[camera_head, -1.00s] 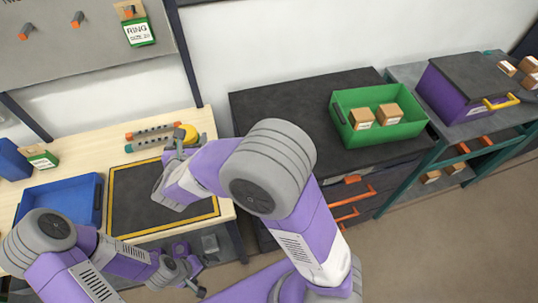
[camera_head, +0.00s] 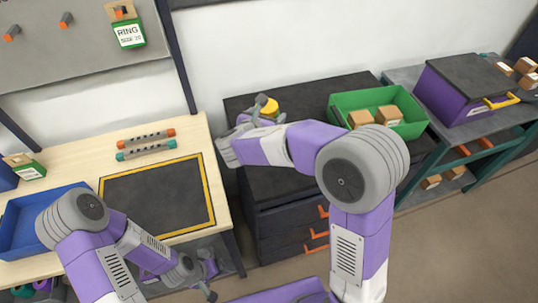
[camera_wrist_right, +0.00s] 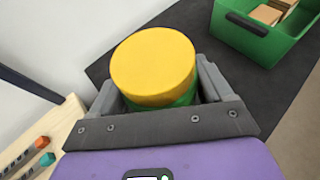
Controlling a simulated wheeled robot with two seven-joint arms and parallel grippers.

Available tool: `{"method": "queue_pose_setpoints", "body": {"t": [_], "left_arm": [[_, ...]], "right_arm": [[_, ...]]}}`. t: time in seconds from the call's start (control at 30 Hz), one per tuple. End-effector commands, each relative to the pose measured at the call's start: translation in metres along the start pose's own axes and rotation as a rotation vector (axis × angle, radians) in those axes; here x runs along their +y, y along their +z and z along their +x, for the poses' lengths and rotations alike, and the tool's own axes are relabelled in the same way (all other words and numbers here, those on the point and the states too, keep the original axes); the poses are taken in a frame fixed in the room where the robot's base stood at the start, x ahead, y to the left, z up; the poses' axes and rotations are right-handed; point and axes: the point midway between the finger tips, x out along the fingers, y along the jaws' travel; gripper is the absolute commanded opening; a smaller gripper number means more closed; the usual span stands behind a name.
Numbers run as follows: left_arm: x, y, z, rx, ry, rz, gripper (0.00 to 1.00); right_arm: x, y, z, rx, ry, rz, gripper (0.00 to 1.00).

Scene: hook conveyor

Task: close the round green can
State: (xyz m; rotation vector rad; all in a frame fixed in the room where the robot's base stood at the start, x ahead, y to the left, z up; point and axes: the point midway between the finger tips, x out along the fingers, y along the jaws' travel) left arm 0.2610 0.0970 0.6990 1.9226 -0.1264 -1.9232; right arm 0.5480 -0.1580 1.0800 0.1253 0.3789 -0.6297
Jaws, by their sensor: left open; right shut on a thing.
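The round green can shows in the right wrist view with a yellow round top (camera_wrist_right: 153,66) and a strip of green body (camera_wrist_right: 178,99) below it. My right gripper (camera_wrist_right: 155,105) is shut on it, with one finger on each side. In the head view the yellow top (camera_head: 269,107) shows at my right gripper (camera_head: 254,118), in front of the dark cabinet's back left part. Most of the can's body is hidden, and I cannot tell whether it touches the cabinet. My left gripper (camera_head: 208,280) is open and empty, low beside the wooden table's front edge.
The dark cabinet top (camera_head: 300,98) has free room around the can. A green bin (camera_head: 408,130) with cardboard boxes stands to its right. The wooden table (camera_head: 190,133) holds a black mat with a yellow border (camera_head: 157,199), a blue tray (camera_head: 22,228) and two rods (camera_head: 146,145).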

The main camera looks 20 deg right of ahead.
Motion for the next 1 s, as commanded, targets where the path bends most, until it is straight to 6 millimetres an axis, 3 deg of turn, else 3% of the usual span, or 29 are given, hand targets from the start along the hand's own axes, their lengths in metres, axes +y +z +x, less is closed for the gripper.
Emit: {"method": "queue_pose_setpoints", "body": {"t": [0.07, 0.4, 0.83, 1.0], "left_arm": [[0.0, 0.0, 0.001, 0.0, 0.0, 0.0, 1.0], [-0.006, -0.001, 0.017, 0.0, 0.0, 0.0, 1.0], [-0.006, -0.001, 0.018, 0.0, 0.0, 0.0, 1.0], [-0.009, -0.001, 0.025, 0.0, 0.0, 0.0, 1.0]], "right_arm": [[0.0, -0.002, 0.001, -0.002, -0.001, 0.001, 0.0], [0.0, -0.053, 0.022, -0.001, -0.001, -0.001, 0.0], [0.0, -0.059, 0.025, -0.003, 0.0, 0.001, 0.0], [0.0, -0.079, 0.033, -0.001, -0.001, -0.001, 0.0]]}}
